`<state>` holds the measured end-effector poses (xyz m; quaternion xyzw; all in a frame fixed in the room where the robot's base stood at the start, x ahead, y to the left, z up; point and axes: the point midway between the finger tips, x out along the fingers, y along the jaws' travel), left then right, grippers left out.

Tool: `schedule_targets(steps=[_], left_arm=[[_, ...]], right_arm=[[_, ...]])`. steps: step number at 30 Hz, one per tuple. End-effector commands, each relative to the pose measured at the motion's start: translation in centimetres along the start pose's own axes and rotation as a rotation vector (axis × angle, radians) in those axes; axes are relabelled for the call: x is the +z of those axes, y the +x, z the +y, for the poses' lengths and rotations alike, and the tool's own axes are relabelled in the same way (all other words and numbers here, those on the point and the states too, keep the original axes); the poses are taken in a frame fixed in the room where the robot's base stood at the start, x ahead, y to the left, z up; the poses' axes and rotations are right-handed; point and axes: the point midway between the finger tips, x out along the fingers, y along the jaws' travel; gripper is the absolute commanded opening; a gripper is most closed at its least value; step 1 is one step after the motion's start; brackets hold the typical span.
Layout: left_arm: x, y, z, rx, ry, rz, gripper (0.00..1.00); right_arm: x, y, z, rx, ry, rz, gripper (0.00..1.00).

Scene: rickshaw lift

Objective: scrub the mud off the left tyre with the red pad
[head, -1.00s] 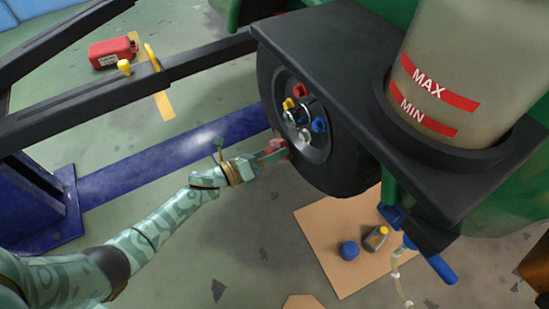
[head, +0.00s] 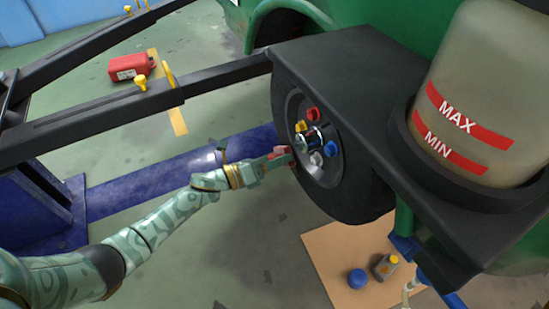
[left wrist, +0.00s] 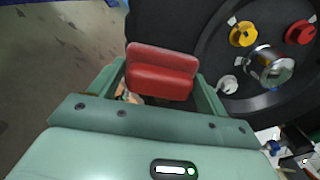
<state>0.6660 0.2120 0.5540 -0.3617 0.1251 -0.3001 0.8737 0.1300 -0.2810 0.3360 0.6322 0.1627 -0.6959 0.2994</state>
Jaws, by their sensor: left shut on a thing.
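The left tyre (head: 287,102) is black, upright under a dark fender, with a wheel hub carrying coloured nuts around a shiny centre. My left gripper (head: 279,157) is shut on the red pad (left wrist: 161,72), which sits between its fingers in the left wrist view. In the head view the pad (head: 282,152) is at the wheel's left side, near the tyre's lower left face; I cannot tell if it touches. The tyre also fills the top of the left wrist view (left wrist: 165,22). I see no clear mud on the visible rubber. My right gripper is not in view.
A black bar (head: 120,103) with yellow pins crosses above my left arm. A blue lift beam (head: 130,180) lies on the floor. A red can (head: 132,67) stands at the back left. A cardboard sheet (head: 325,255) bears a blue cap and a small bottle. A tank (head: 480,75) stands right.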

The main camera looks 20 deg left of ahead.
Motion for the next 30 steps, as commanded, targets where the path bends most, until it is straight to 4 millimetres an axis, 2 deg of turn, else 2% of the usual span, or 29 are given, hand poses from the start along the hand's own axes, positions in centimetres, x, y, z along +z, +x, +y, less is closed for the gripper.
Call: schedule_targets(steps=[6, 14, 22, 30], left_arm=[[-2.3, 0.2, -0.6, 0.000, -0.002, 0.001, 0.58], [-3.5, 0.2, -1.1, -0.002, -0.002, 0.002, 0.58], [-6.0, 0.1, -1.9, -0.002, -0.003, 0.003, 0.58], [-6.3, 0.1, -2.1, -0.002, 0.000, 0.001, 0.58]], right_arm=[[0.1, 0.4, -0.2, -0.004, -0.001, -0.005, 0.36], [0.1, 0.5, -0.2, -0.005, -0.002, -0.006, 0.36], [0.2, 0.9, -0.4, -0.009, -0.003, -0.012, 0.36], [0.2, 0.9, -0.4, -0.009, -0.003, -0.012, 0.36]])
